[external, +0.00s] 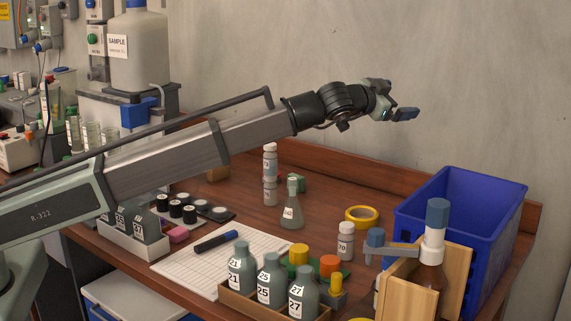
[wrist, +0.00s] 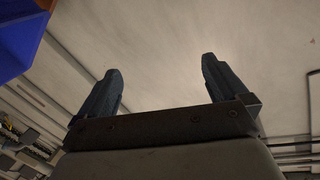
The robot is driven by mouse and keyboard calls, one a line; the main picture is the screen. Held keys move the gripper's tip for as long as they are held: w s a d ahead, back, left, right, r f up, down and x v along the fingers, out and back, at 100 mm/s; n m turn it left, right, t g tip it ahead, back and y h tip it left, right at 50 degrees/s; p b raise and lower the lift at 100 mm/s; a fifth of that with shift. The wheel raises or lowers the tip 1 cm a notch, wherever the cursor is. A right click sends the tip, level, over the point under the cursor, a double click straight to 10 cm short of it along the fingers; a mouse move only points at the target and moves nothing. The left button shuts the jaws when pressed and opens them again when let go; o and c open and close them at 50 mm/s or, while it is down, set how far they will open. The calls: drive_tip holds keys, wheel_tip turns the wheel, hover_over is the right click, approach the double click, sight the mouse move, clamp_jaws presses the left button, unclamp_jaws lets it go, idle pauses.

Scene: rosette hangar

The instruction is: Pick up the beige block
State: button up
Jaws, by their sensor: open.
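My gripper (external: 398,100) is raised high above the back right of the table, far from the block, and points right. In the wrist view its two fingers (wrist: 160,75) are spread apart with nothing between them. The wrist view shows mostly pale wall, and I do not make out the block there.
A blue crate (external: 400,218) stands at the right, beside a wooden bottle holder (external: 455,275). White bottles (external: 270,175), a flask (external: 292,210) and yellow tape (external: 362,211) stand mid-table. A rack of numbered bottles (external: 235,302) is in front. A raised edge runs along the back.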

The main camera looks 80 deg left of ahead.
drive_tip(key=s+a+f+n+g+y, duration=0.1)
drive_tip(key=s+a+f+n+g, duration=0.25)
drive_tip(key=a, duration=0.45)
drive_tip(key=s+a+f+n+g, duration=0.2)
drive_tip(key=s+a+n, duration=0.2)
drive_tip(key=a, duration=0.5)
drive_tip(key=n+g+h, duration=0.8)
drive_tip(key=n+g, duration=0.2)
drive_tip(key=n, duration=0.7)
hover_over(218, 170)
drive_tip(key=w, duration=0.1)
wheel_tip(218, 170, down, 14)
drive_tip(key=f, duration=0.4)
drive_tip(key=a+f, duration=0.1)
drive_tip(key=f, duration=0.3)
drive_tip(key=s+a+f, duration=0.1)
drive_tip(key=f, duration=0.3)
drive_tip(key=shift+a+f, duration=0.1)
drive_tip(key=shift+f, duration=0.3)
drive_tip(key=shift+c, duration=0.3)
drive_tip(key=c, duration=0.8)
drive_tip(key=shift+r, duration=0.1)
